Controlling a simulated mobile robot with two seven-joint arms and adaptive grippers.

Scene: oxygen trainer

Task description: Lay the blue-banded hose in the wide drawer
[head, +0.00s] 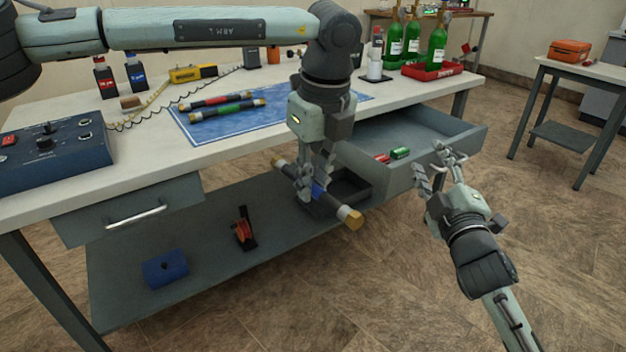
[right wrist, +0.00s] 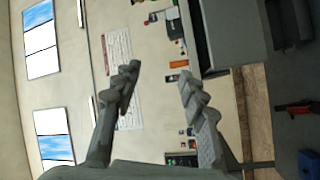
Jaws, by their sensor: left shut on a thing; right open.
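The blue-banded hose (head: 335,206) is dark with brass-coloured ends and a blue band at its middle. My left gripper (head: 316,192) is shut on it near the band and partly hides it. The hose is held in the air, slanting down to the right, in front and to the left of the wide drawer (head: 470,138). The wide drawer is pulled out under the right part of the bench. My right gripper (head: 434,166) is open and empty by the drawer's front. Its spread fingers (right wrist: 158,85) also show in the right wrist view.
Small red and green pieces (head: 400,153) lie in the drawer, which has bare floor around them. Two other banded hoses (head: 222,105) lie on a blue mat (head: 190,130). A narrower shut drawer (head: 85,212) is at the left. A lower shelf (head: 205,285) runs beneath.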

